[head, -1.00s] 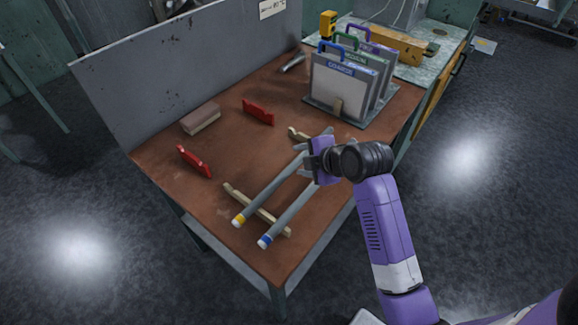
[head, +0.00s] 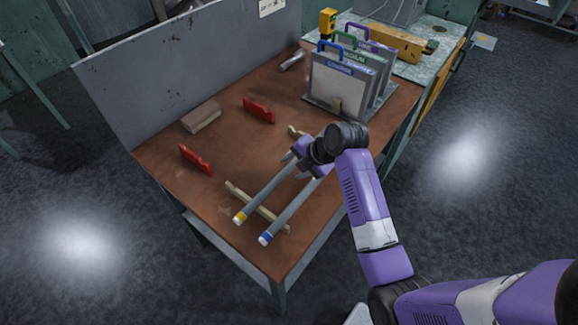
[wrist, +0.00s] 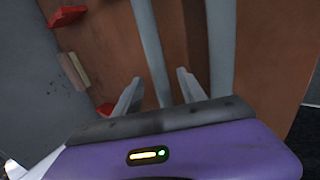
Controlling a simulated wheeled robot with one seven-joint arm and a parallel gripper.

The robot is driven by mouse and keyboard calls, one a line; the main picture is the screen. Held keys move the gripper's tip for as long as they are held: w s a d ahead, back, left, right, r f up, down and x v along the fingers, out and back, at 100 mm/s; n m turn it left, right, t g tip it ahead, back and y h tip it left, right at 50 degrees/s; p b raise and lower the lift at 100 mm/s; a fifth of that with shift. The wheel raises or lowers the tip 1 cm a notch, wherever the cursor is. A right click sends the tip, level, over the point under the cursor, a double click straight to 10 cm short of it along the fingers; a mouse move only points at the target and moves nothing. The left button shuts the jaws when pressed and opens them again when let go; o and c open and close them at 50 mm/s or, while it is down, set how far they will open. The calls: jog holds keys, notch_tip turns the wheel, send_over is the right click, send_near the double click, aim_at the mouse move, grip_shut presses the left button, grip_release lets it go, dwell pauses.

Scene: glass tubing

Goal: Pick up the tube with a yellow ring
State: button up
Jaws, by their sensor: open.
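The tube with a yellow ring (head: 262,196) is a long grey tube resting on wooden supports. Its yellow-ringed end points to the lower left in the head view. A similar tube with a blue ring (head: 287,216) lies beside it on the right. My gripper (head: 292,160) is open above the far part of the yellow-ring tube. In the wrist view, that tube (wrist: 150,50) runs up between the two spread fingers of my gripper (wrist: 158,90). The other tube (wrist: 221,55) stands outside the right finger. The far tube ends are hidden behind my arm in the head view.
A pale wooden support (head: 243,196) carries the near ends; another (head: 294,131) is partly visible. Two red holders (head: 195,159) and a brownish block (head: 201,117) lie to the left. A folder rack (head: 345,85) stands behind on the right. A grey panel (head: 190,60) edges the table.

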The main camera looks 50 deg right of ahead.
jog(key=shift+w+f, duration=0.35)
jog(key=shift+f, duration=0.1)
grip_shut()
jog(key=shift+r, duration=0.1)
